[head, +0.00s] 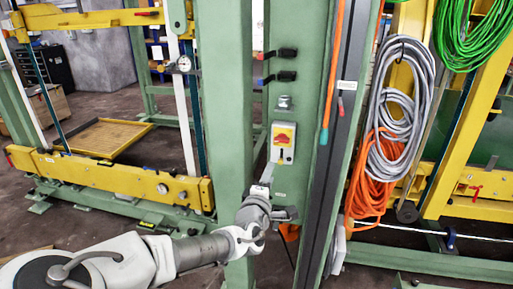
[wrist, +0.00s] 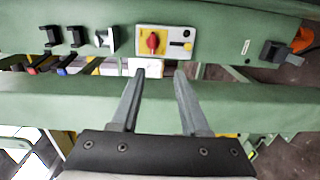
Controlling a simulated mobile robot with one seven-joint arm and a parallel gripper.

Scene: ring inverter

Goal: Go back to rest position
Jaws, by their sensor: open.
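My gripper (wrist: 161,73) is open, with two grey fingers apart and nothing between them. Beyond the fingertips in the wrist view is a switch box (wrist: 178,41) with a red rotary knob (wrist: 152,41) on a yellow plate. The fingertips appear just short of the box; I cannot tell the exact gap. In the head view the same box (head: 283,143) is fixed to a green column (head: 300,105). My arm reaches in from the lower left, and my gripper (head: 265,178) is just below the box, its fingers hard to make out.
Black handles (head: 285,76) stick out of the column above the box. Grey cable coils (head: 402,95) and orange cable coils (head: 372,165) hang to the right. A yellow beam (head: 110,178) on a green frame stands left. Open floor shows behind it.

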